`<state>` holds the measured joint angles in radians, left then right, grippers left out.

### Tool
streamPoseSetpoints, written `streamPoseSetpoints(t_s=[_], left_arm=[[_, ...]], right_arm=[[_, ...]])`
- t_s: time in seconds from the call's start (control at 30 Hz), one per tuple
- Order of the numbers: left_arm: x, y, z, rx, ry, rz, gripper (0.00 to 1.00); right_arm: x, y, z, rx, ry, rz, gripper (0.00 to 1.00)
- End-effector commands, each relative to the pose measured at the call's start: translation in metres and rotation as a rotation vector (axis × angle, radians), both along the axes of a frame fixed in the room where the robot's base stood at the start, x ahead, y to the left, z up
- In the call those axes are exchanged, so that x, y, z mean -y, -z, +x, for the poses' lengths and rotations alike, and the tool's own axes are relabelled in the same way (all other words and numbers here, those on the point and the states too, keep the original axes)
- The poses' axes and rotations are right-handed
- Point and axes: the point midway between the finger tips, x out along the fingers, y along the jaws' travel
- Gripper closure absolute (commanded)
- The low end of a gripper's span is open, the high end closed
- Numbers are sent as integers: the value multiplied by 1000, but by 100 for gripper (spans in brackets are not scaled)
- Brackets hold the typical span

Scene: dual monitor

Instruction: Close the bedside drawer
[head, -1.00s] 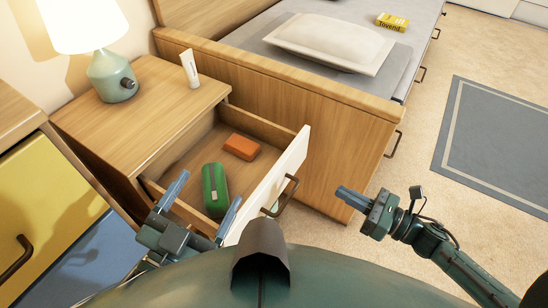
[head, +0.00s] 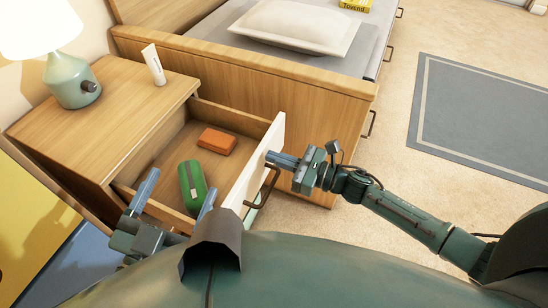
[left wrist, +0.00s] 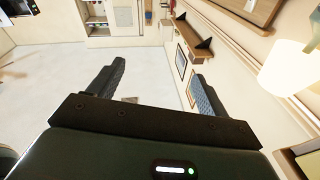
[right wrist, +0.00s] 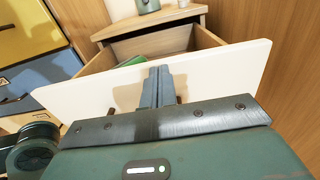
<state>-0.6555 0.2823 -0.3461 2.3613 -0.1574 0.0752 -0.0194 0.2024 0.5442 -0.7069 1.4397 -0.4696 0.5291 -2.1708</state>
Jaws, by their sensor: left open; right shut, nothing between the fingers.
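The bedside drawer stands pulled out of the wooden nightstand (head: 105,105). Its white front panel (head: 256,178) with a dark handle (head: 264,190) faces right in the head view. In the right wrist view the drawer front (right wrist: 225,72) spans the picture. My right gripper (head: 272,158) is shut and empty, its fingertips at the outer face of the front, above the handle; I cannot tell if they touch. The drawer holds a green case (head: 191,186) and an orange box (head: 217,141). My left gripper (head: 178,196) is open and empty near the drawer's near side.
A lamp (head: 72,82) and a white tube (head: 154,65) stand on the nightstand. The wooden bed (head: 260,80) is behind the drawer. A cabinet with yellow and blue fronts (head: 35,225) is at left. Carpet on the right is clear, with a grey rug (head: 485,110).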

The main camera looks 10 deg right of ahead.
Motion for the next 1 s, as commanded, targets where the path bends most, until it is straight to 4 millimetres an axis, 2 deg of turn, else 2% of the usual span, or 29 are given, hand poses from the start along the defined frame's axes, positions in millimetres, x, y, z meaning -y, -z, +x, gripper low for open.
streamPoseSetpoints(t_s=[0.13, 0.67, 0.87, 1.0], left_arm=[[0, 1, 1, -2, 1, -4, 22], [1, 1, 0, 0, 5, -13, 22], [3, 7, -1, -6, 13, -40, 22], [6, 10, -1, -8, 27, -75, 22]], right_arm=[[-8, 0, 5, 1, 0, 1, 100], [-14, 1, 9, 0, 0, 1, 100], [-37, 2, 24, 3, -1, 3, 100], [-62, 3, 41, 4, -2, 4, 100]])
